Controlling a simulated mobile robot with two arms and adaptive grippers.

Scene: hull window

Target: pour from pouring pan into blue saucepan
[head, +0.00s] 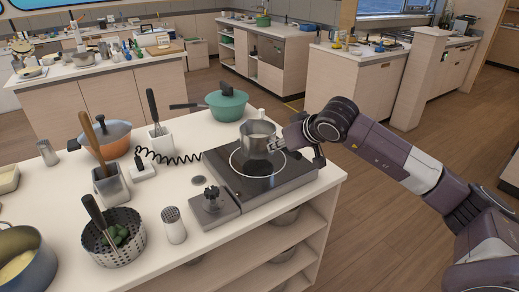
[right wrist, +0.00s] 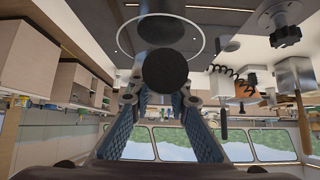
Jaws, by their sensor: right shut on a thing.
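A small grey metal pan (head: 256,146), which I take to be the pouring pan, is upright at the black cooktop with something pale inside. I cannot tell whether it touches the glass. My right gripper (head: 279,144) is shut on its handle from the right. In the right wrist view, the dark round handle end (right wrist: 166,70) sits between the blue-padded fingers (right wrist: 162,103). A dark blue pot (head: 40,268), likely the blue saucepan, stands at the bottom left with yellowish contents, cut off by the picture edge. It is far from my right gripper. My left gripper is not in view.
The cooktop (head: 285,178) has a knob unit (head: 211,203) at its front left. A perforated basket (head: 118,243), a shaker (head: 173,226), an orange pot (head: 112,148) and utensil holders stand between pan and blue pot. A green lidded pot (head: 227,107) stands behind the cooktop.

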